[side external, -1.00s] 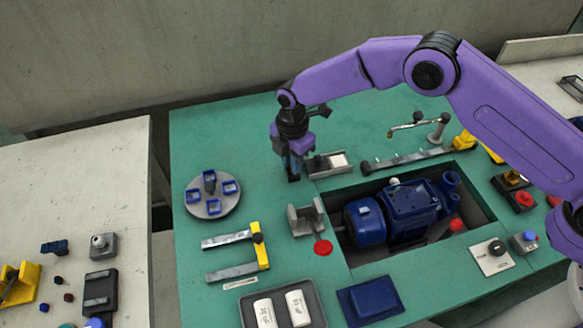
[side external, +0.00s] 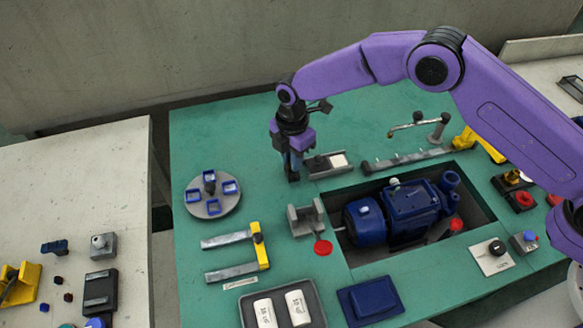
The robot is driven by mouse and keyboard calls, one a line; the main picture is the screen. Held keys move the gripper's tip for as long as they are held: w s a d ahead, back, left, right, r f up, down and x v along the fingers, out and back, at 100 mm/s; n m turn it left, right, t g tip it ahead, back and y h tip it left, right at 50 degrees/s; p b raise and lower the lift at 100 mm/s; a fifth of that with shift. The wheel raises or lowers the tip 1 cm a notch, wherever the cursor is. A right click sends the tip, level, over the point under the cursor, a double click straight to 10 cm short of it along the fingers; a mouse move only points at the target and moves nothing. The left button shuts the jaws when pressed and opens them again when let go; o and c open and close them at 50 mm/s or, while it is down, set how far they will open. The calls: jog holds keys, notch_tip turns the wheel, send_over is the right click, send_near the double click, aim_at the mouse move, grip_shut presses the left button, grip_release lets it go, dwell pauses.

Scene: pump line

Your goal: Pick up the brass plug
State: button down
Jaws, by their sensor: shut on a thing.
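My gripper (side external: 292,174) points down over the green bench, just left of a small grey fixture with a pale block. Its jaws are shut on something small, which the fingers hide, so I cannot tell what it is. I cannot make out the brass plug for certain in the side view. I cannot tell whether the fingertips touch the bench.
A round grey tray (side external: 211,209) with blue holders stands left of my gripper. The grey fixture (side external: 327,165) is close on its right. A blue pump (side external: 405,212) sits in a recess. A yellow-ended fork (side external: 258,246) and grey bracket (side external: 304,222) are in front.

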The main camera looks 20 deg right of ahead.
jog(key=shift+r, duration=0.1)
dwell(0.3)
jog(key=shift+r, duration=2.25)
